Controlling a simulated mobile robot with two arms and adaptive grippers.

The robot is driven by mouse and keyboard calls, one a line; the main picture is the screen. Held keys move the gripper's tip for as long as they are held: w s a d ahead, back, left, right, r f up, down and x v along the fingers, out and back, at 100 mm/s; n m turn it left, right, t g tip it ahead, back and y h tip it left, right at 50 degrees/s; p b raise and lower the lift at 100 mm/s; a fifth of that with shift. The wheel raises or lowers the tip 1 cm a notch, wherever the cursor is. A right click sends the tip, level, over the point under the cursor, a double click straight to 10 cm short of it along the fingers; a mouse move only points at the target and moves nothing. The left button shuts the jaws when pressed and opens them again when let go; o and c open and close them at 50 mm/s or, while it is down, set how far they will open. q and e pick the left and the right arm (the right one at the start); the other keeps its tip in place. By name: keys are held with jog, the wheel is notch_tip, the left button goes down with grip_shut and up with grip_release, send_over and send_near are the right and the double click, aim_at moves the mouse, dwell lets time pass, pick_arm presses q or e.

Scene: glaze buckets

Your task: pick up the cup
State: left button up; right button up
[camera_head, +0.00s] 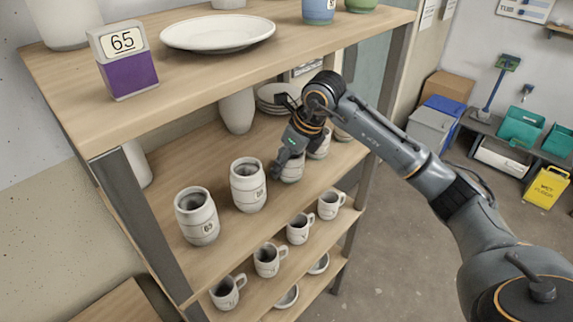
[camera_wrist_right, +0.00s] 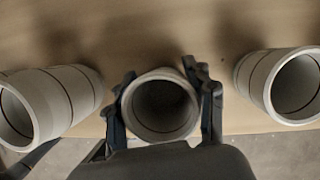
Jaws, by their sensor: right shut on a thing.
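The cup between my fingers is a pale grey, barrel-shaped cup (camera_head: 292,172) on the middle shelf, partly hidden by my right gripper (camera_head: 284,163) in the head view. In the right wrist view my right gripper (camera_wrist_right: 162,82) has one finger on each side of this cup (camera_wrist_right: 160,106), and its open mouth faces the camera. The gripper is shut on it. I cannot tell whether it is clear of the shelf. My left gripper is not in view.
Similar cups stand in the same row: one marked 69 (camera_head: 197,216), another (camera_head: 248,186), and one beyond the gripper (camera_head: 320,145). The upper shelf (camera_head: 200,75) overhangs the row. Handled mugs (camera_head: 267,260) stand on the shelf below. A tall pale vessel (camera_head: 238,110) stands behind.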

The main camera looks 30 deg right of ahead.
jog(key=shift+r, duration=0.35)
notch_tip(320, 180, up, 2)
jog(key=shift+r+b, duration=0.1)
jog(key=shift+b, duration=0.75)
jog(key=s+d+b, duration=0.4)
jog(key=s, duration=0.4)
jog(key=s+d+b, duration=0.4)
jog(key=s+b, duration=0.1)
jog(key=s, duration=0.2)
jog(key=shift+s+d, duration=0.4)
